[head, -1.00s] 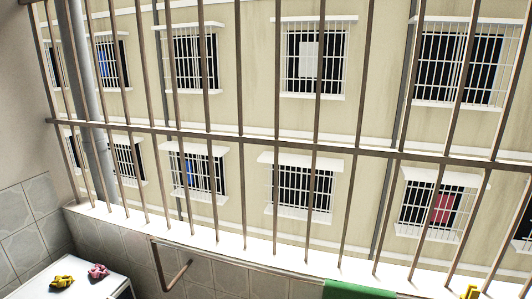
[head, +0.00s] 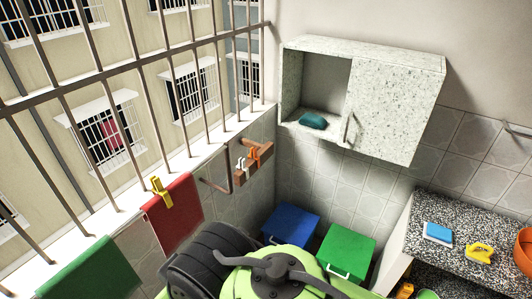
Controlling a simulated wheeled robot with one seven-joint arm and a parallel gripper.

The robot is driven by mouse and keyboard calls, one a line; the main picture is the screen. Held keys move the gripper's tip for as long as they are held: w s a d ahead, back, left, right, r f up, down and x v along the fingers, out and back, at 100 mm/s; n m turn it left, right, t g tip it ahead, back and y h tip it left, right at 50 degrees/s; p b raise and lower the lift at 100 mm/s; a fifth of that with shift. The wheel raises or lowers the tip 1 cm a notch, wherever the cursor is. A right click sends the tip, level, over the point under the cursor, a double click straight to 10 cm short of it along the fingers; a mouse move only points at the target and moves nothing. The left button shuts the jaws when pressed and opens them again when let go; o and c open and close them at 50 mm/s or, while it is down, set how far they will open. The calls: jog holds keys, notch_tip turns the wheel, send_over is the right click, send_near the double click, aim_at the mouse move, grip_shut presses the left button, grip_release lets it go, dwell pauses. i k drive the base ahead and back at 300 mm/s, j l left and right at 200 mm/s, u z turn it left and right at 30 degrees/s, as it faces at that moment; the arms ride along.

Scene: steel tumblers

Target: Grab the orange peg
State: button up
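An orange peg (head: 253,156) is on a small brown wooden rack (head: 262,157) on the tiled wall below the window ledge, near the corner. A white peg (head: 241,167) is just left of it. The pegs are small and far off, so their exact hold on the rack is hard to tell. A yellow peg (head: 160,192) sits at the top of a red cloth (head: 174,219) hanging by the window. Lime-green and black parts of my own arm fill the bottom middle. My gripper does not show.
A wall cabinet (head: 397,108) with a teal item (head: 312,121) in its open side hangs at the right. Blue (head: 290,226) and green (head: 346,254) bins stand below. A speckled counter (head: 470,220) is at right. Window bars and a metal rail (head: 217,184) flank the rack.

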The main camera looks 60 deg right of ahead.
aim_at(253, 155)
jog(key=z, duration=1.8)
jog(key=i+l+u, duration=0.2)
jog(key=u, duration=0.3)
jog(key=i+l+u, duration=0.1)
jog(key=l+u, duration=0.2)
jog(key=u, duration=0.2)
jog(key=i+l+u, duration=0.1)
jog(key=l+u, duration=0.25)
jog(key=u, duration=0.15)
jog(key=l+u, duration=0.35)
jog(key=u, duration=0.15)
